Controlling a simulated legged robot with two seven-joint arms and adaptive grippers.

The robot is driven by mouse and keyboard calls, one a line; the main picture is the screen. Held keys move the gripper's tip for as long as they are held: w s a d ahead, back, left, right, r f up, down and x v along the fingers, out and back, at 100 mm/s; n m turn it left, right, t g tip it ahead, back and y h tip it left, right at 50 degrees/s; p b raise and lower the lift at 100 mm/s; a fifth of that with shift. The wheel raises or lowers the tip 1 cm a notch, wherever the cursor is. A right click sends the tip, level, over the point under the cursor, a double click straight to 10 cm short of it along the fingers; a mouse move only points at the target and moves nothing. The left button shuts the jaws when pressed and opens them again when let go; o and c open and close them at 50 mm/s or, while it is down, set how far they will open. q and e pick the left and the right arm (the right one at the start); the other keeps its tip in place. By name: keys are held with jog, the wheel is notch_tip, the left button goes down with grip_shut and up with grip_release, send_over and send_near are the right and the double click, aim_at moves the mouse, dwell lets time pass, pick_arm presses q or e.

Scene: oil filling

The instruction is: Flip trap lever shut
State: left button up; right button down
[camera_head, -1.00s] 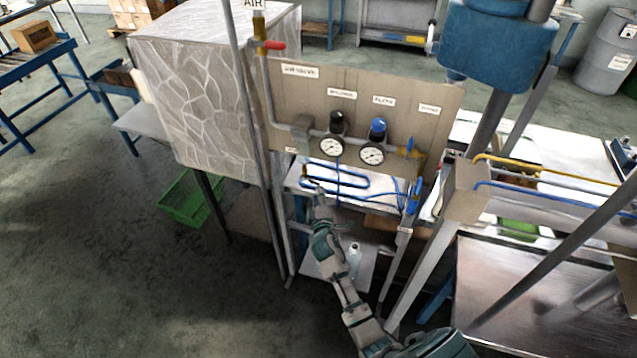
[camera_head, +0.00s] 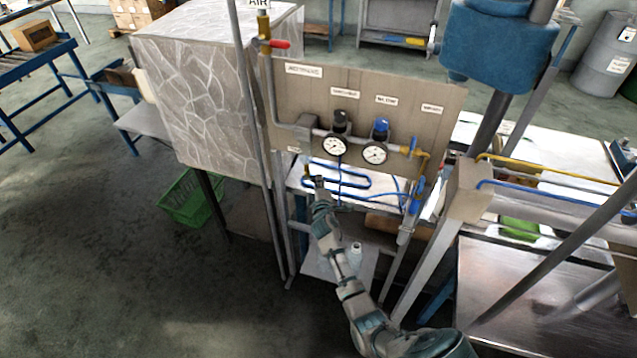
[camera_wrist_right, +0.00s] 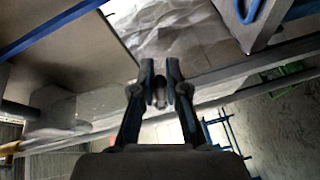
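My right gripper (camera_head: 318,182) is just below the lower left part of the gauge panel (camera_head: 440,112), near a grey pipe fitting (camera_head: 306,122). In the right wrist view its two dark fingers (camera_wrist_right: 161,66) point ahead with a narrow gap between the tips. A small pale, rounded piece (camera_wrist_right: 159,96) shows in the gap; I cannot tell if it is the trap lever or if the fingers touch it. The lever cannot be made out clearly in the head view. My left gripper is not in view.
Two gauges (camera_head: 335,146) and a red-handled air valve (camera_head: 279,44) are on or near the panel. Blue tubing (camera_head: 350,181) lies on the white shelf behind my gripper. A grey post (camera_head: 262,150) rises close on the left.

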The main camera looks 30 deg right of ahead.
jog(key=shift+w+a, duration=0.15)
jog(key=shift+a, duration=0.4)
jog(key=shift+d, duration=0.2)
jog(key=r+n+p, duration=0.1)
jog(key=p, duration=0.2)
jog(key=shift+d, duration=0.15)
jog(key=shift+r+n+g+p, duration=0.2)
jog(key=shift+n+g+p, duration=0.25)
jog(key=shift+p, duration=0.65)
jog(key=shift+f, duration=0.2)
jog(key=c, duration=1.2)
grip_release()
jog(key=shift+c, duration=0.2)
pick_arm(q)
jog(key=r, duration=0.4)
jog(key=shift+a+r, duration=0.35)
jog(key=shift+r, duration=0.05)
pick_arm(e)
jog(key=shift+o, duration=0.3)
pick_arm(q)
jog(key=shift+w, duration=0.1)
pick_arm(e)
jog(key=shift+d, duration=0.1)
